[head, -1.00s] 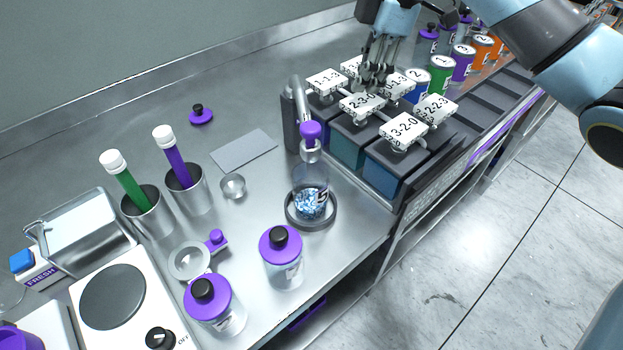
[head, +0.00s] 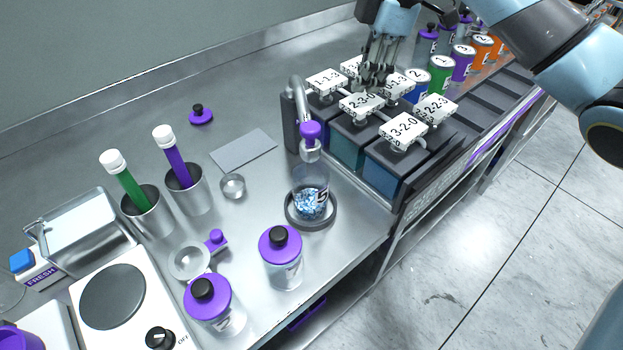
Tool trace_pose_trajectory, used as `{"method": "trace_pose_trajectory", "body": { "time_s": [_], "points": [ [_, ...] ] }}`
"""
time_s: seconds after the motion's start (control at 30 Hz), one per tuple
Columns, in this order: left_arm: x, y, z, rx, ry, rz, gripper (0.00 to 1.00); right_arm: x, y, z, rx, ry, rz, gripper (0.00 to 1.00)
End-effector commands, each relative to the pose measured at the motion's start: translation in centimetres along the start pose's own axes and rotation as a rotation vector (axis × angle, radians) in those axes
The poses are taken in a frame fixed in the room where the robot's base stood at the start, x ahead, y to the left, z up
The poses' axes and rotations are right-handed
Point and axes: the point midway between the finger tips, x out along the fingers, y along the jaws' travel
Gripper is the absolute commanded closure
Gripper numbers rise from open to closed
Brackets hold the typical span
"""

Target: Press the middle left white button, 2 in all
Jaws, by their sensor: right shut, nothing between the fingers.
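Several white buttons with printed numbers stand in two rows on the dark dispenser block. The one marked 2-3-0 (head: 361,106) is in the middle of the left part of the group; 1-1-3 (head: 326,82) is behind it and 3-2-0 (head: 403,131) is in front. My right gripper (head: 372,84) is shut and empty, pointing down, with its tips at or just above the far edge of the 2-3-0 button. I cannot tell whether they touch it. It partly hides the buttons behind. My left gripper is not in view.
A beaker with blue-white pieces (head: 311,200) stands on a round base under the spout (head: 301,105). Purple-lidded jars (head: 282,262) stand near the counter's front edge. Numbered cans (head: 440,75) line the back right. A hot plate (head: 113,295) is at lower left.

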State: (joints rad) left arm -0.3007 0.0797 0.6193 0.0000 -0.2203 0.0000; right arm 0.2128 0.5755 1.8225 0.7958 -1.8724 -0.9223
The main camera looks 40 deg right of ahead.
Motion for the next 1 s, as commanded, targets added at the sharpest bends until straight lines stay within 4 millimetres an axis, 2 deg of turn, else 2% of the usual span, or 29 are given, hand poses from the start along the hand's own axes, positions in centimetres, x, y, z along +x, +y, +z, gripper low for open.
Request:
{"method": "trace_pose_trajectory", "body": {
  "time_s": [1.0],
  "points": [
    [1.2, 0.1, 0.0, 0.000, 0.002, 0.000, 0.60, 3.2, 0.0, 0.7, 0.000, 0.000, -0.001, 1.00]
  ]
}}
